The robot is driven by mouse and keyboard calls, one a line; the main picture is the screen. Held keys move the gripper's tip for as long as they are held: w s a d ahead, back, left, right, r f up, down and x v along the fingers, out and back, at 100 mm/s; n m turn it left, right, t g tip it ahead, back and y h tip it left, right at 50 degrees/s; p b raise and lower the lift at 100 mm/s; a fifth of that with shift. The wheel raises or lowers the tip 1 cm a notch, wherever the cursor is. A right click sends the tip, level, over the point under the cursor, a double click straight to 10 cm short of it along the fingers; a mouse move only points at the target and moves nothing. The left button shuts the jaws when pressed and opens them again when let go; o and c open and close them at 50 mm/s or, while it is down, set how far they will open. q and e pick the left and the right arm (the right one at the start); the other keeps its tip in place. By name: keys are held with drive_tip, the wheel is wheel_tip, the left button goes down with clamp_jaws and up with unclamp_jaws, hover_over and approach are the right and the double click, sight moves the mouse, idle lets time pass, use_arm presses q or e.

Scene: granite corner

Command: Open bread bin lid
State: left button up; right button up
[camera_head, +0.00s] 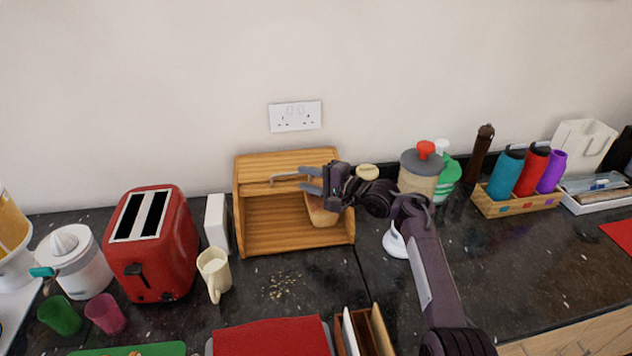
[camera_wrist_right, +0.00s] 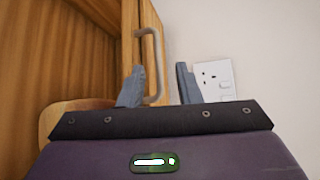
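The wooden bread bin (camera_head: 244,215) stands against the wall, its front open and its interior visible. Its slatted lid (camera_head: 290,163) sits raised at the top of the bin, with a grey bar handle (camera_head: 285,178) along its lower edge. The handle also shows in the right wrist view (camera_wrist_right: 154,66). My right gripper (camera_head: 308,180) is at the right end of the handle, its two fingers apart. In the right wrist view, the handle appears between the fingertips (camera_wrist_right: 160,78), close to the left finger; contact is unclear. My left gripper is out of view.
A white box (camera_head: 216,222), cream mug (camera_head: 214,270) and red toaster (camera_head: 152,245) stand left. Canisters (camera_head: 420,170) and a bottle rack (camera_head: 505,204) stand right. Crumbs lie on the counter in front.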

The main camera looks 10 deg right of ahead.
drive_tip(key=shift+v, duration=1.4)
